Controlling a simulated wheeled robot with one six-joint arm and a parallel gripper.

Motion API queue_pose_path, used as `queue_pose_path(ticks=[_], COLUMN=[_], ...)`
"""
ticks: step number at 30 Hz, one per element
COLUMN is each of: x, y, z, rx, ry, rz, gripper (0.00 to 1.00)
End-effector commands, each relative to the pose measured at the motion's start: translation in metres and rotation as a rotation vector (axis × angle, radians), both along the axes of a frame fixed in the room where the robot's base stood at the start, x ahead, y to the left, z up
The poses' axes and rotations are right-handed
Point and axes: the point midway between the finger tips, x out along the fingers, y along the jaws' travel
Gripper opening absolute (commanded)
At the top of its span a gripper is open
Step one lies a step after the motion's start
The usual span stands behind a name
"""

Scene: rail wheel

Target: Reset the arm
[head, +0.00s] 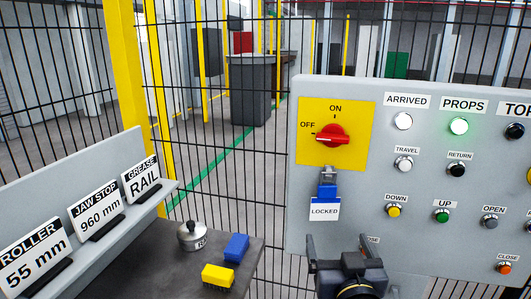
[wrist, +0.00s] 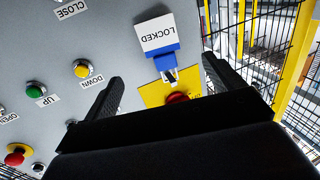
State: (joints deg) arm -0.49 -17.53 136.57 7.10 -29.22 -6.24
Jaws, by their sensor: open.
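My gripper (head: 337,241) is low in the head view, in front of the grey control panel (head: 400,235), below the padlock. Its two dark fingers stand apart and hold nothing. In the wrist view my gripper (wrist: 162,78) shows the panel upside down, with the blue padlock (wrist: 166,62) and its LOCKED tag (wrist: 158,34) between and beyond the fingers. In the head view the padlock (head: 327,191) hangs from a hasp under the red rotary switch (head: 333,136), whose handle lies about level, toward OFF. The gap between fingers and panel is hard to judge.
Push buttons cover the panel; the PROPS lamp (head: 459,126) glows green. A sign ledge (head: 95,235) stands behind. Mesh fence (head: 240,150) closes the back.

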Motion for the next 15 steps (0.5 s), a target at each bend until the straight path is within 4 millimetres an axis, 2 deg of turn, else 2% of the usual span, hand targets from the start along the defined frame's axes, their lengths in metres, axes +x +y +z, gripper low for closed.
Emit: queue_pose_path(ticks=[7, 15], x=[0.012, 0.041], y=[-0.001, -0.003], z=[0.0, 0.0], rx=[0.0, -0.001], ry=[0.002, 0.003], rz=[-0.001, -0.001], gripper=[0.89, 0.89])
